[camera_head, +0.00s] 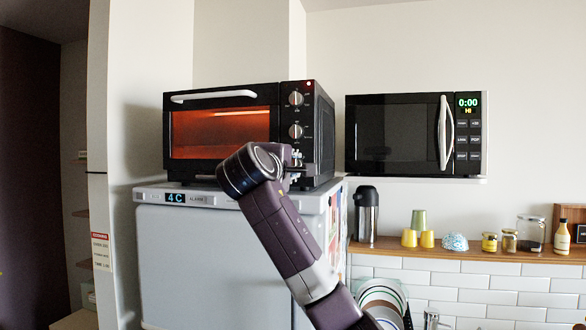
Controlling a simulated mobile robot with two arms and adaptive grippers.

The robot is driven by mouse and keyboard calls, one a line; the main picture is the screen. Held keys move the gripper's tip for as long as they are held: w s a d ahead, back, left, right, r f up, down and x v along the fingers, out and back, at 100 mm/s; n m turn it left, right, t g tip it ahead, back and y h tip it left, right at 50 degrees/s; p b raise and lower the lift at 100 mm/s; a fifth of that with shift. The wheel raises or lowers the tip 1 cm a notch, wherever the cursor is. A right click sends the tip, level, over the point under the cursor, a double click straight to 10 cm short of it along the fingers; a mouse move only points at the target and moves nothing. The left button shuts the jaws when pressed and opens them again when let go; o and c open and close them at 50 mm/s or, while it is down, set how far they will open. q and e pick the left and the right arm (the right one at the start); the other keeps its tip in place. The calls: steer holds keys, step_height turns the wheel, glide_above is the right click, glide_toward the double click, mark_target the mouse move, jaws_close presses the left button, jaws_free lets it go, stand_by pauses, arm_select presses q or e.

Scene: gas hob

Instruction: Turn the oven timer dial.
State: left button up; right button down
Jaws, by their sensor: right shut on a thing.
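A black toaster oven (187,155) stands on top of a white fridge. Its window glows orange inside, and a small red light shows at the upper right of its panel. Two silver dials show on the panel, an upper dial (296,98) and a middle dial (296,131). My right gripper (296,160) is at the low end of the panel, below the middle dial. It is shut on what appears to be the lowest dial, the timer dial, which the gripper and wrist hide. My left gripper is not in view.
The white fridge (215,260) stands under the oven, its display reading 4 C. A black microwave (395,135) is on the wall at the right. A wooden shelf (465,252) below holds a flask (367,215), cups and jars. Plates (382,297) stand in a rack at the bottom.

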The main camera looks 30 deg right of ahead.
steer(key=m, duration=0.1)
steer(key=m+b, duration=0.2)
steer(key=shift+f+m, duration=0.25)
steer(key=shift+m, duration=0.15)
steer(key=shift+m+b, duration=0.75)
steer(key=shift+m, duration=1.35)
steer(key=shift+w, duration=0.1)
steer(key=c, duration=1.9)
jaws_free()
steer(key=o, duration=0.3)
steer(key=shift+r, duration=0.15)
steer(key=v, duration=1.2)
